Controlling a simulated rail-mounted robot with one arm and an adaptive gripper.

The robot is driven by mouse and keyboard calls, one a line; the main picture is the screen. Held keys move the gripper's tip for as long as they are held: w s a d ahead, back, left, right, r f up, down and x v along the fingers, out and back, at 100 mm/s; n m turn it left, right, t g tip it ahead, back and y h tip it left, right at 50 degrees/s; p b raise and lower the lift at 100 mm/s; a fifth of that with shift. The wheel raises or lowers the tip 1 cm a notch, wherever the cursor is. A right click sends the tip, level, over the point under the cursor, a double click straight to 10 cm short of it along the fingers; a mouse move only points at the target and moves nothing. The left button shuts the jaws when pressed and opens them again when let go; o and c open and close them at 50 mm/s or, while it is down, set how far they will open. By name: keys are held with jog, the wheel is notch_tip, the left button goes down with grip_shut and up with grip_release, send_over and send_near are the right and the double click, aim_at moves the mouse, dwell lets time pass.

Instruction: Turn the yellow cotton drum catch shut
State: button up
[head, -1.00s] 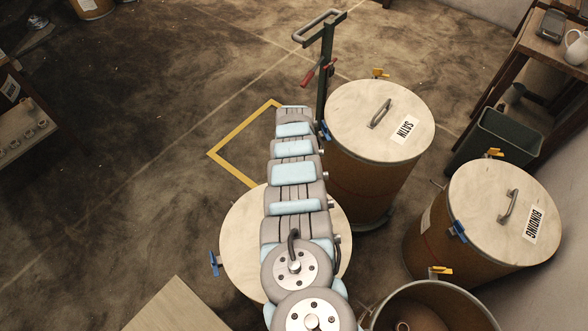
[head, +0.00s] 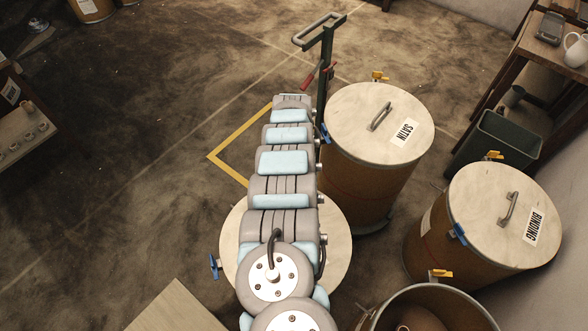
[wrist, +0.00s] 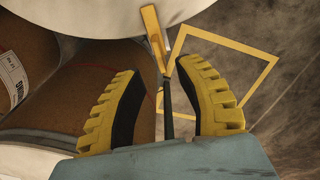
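A yellow catch (wrist: 153,32) stands out from the edge of a pale drum lid (wrist: 95,12) at the top of the wrist view. My gripper (wrist: 158,67) is open, with its two yellow-ridged fingers apart and the lower end of the catch around the gap between their tips. I cannot tell whether they touch it. In the head view my arm covers much of a pale round drum lid (head: 335,240) that shows no readable label. A blue catch (head: 214,266) sticks out at its left. My gripper is hidden in the head view.
The SATIN drum (head: 355,170) stands close behind, by a dark-framed trolley (head: 326,65). The BINDING drum (head: 440,250) and an open drum (head: 470,305) are at the right.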

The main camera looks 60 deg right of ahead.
notch_tip(320, 180, up, 7)
dwell(0.4)
dwell(0.5)
